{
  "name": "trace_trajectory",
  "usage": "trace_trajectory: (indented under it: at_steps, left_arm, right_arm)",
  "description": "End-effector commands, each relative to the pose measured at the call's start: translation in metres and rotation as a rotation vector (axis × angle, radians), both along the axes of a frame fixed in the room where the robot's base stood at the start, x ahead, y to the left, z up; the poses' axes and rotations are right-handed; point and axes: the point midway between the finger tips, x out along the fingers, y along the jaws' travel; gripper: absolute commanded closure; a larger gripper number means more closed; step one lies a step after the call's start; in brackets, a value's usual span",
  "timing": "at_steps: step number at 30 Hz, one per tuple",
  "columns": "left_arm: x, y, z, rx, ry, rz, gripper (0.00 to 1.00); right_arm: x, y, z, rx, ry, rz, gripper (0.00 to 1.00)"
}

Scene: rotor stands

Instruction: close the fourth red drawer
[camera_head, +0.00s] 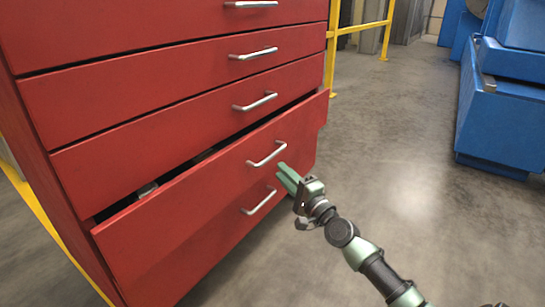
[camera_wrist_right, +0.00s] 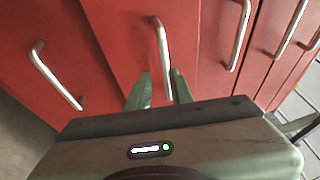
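The red drawer (camera_head: 215,175), fourth handle down in the head view, is pulled partly out, with a dark gap above its front. Its silver bar handle (camera_head: 267,154) is on the front, and a handle also shows ahead of the fingers in the wrist view (camera_wrist_right: 161,45). My right gripper (camera_head: 283,176) is just in front of the drawer front, beside and below that handle. In the wrist view its green fingers (camera_wrist_right: 161,78) are apart with a gap between them, near the handle's end. I cannot tell whether they touch the drawer. My left gripper is not in view.
More red drawers (camera_head: 175,75) above look shut. Another handle (camera_head: 259,201) sits below the open drawer's handle. A yellow rail (camera_head: 331,50) stands behind the cabinet, and blue machinery (camera_head: 500,115) at the right. The concrete floor between is clear.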

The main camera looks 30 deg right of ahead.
Motion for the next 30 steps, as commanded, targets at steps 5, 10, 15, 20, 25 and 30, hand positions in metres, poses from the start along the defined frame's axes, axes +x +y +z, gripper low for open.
trace_trajectory:
  at_steps: [5, 10, 15, 20, 25, 30]
  left_arm:
    - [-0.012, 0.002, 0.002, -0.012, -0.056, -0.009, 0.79]
    - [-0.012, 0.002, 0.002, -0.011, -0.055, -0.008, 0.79]
    - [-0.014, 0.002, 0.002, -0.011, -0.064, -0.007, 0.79]
    - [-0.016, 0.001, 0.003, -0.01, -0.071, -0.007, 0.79]
    - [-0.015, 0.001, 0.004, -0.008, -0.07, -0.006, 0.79]
    - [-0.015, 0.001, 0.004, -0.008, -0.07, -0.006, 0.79]
  right_arm:
    - [0.011, -0.013, 0.009, 0.043, -0.024, -0.027, 0.78]
    - [0.036, -0.012, 0.013, 0.041, -0.025, -0.026, 0.78]
    - [0.061, -0.012, 0.016, 0.038, -0.023, -0.025, 0.78]
    - [0.075, -0.012, 0.018, 0.037, -0.021, -0.024, 0.78]
    - [0.079, -0.011, 0.019, 0.036, -0.019, -0.023, 0.78]
    - [0.079, -0.011, 0.019, 0.036, -0.019, -0.023, 0.78]
